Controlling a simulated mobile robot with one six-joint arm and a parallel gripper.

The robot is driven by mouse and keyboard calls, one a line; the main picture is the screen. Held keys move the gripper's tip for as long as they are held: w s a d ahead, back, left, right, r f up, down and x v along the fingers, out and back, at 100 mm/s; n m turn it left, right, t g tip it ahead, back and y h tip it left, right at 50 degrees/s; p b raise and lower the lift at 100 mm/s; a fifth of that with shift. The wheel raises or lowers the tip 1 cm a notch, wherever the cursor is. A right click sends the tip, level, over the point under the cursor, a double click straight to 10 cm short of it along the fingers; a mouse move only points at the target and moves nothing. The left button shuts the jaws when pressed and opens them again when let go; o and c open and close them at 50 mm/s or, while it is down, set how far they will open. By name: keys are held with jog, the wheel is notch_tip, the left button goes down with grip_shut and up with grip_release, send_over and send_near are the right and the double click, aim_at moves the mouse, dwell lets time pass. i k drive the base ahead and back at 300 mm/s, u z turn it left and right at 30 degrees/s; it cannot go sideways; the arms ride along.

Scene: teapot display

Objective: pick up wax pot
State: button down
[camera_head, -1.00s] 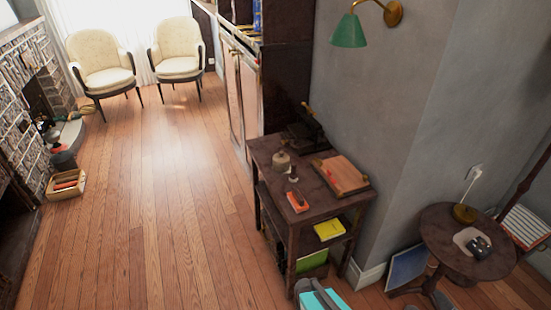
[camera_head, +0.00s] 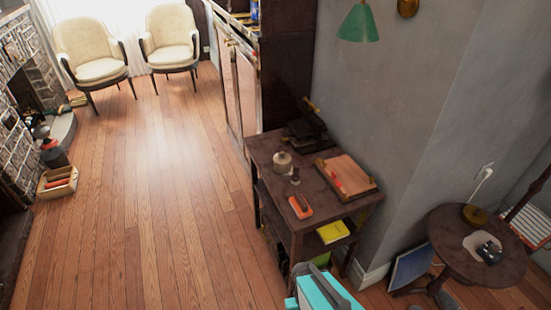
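A small pale, rounded pot with a darker knob on top, which looks like the wax pot (camera_head: 282,161), stands upright on the dark wooden side table (camera_head: 322,212), near its left back part. Nothing touches it from above. A teal and grey part of my arm shows at the bottom edge, in front of the table and well below and right of the pot. My gripper's fingers cannot be made out.
On the table are a small metal piece (camera_head: 295,176), an orange tool (camera_head: 300,206), a wooden board (camera_head: 345,177) and a dark device (camera_head: 307,130). A yellow book (camera_head: 333,232) lies on the shelf below. A round table (camera_head: 445,236) stands right. Open floor lies left.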

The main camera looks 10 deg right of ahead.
aim_at(278, 169)
jog(key=i, duration=0.3)
jog(key=u, duration=0.4)
jog(key=k, duration=1.35)
jog(key=u, duration=1.1)
jog(key=i, duration=1.95)
